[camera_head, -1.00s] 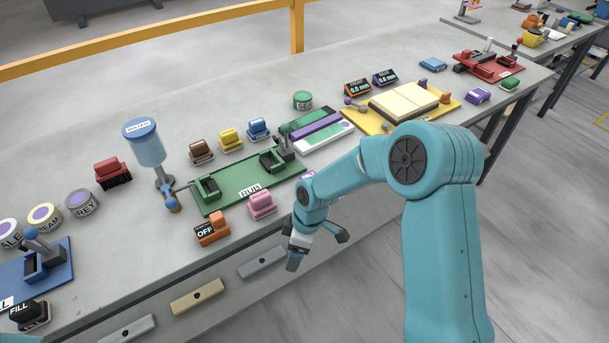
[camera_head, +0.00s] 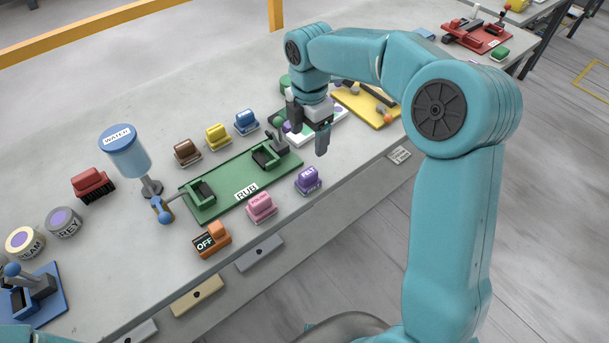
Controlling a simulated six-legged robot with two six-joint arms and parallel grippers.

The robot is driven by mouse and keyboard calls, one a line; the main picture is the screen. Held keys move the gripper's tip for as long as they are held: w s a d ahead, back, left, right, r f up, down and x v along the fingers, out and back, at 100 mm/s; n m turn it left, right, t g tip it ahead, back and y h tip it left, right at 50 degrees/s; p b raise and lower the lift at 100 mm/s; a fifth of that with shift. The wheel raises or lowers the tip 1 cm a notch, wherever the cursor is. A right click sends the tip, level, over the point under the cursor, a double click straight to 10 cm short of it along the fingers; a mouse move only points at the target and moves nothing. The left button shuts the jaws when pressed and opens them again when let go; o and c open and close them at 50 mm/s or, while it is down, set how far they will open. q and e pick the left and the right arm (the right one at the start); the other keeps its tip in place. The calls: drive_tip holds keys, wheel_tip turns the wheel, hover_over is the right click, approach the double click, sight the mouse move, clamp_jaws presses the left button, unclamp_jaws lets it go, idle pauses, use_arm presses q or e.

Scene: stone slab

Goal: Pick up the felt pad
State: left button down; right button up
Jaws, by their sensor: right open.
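No block carries a label I can read as felt, so I cannot tell which is the felt pad. Small handled blocks lie around the green RUB board (camera_head: 232,196): a purple block (camera_head: 308,180) with an unclear label, a pink block (camera_head: 261,206), an orange OFF block (camera_head: 211,239), and brown (camera_head: 186,152), yellow (camera_head: 217,136) and blue (camera_head: 246,122) ones behind. My right gripper (camera_head: 310,128) is open and empty, pointing down above the bench, behind the purple block in the picture. It partly hides a white tray (camera_head: 325,130). My left gripper is out of view.
A red brush (camera_head: 92,185), round tins (camera_head: 63,222) and a blue fixture (camera_head: 38,296) are further left. A yellow board (camera_head: 372,112) is partly behind my right arm. The bench front edge has drawers (camera_head: 197,295).

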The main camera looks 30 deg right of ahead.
sight(308, 172)
drive_tip(key=f, duration=1)
drive_tip(key=shift+s, duration=0.2)
drive_tip(key=shift+s+d+f+p, duration=0.1)
drive_tip(key=shift+f+p, duration=0.1)
drive_tip(key=shift+p, duration=0.1)
drive_tip(key=f, duration=0.3)
drive_tip(key=f+p, duration=0.1)
drive_tip(key=shift+w+f, duration=0.25)
drive_tip(key=shift+f, duration=0.1)
drive_tip(key=shift+s+f, duration=0.1)
drive_tip(key=shift+f, duration=0.15)
drive_tip(key=c, duration=1.3)
drive_tip(key=shift+r, duration=0.5)
wheel_tip(308, 172, up, 19)
drive_tip(key=shift+b, duration=0.4)
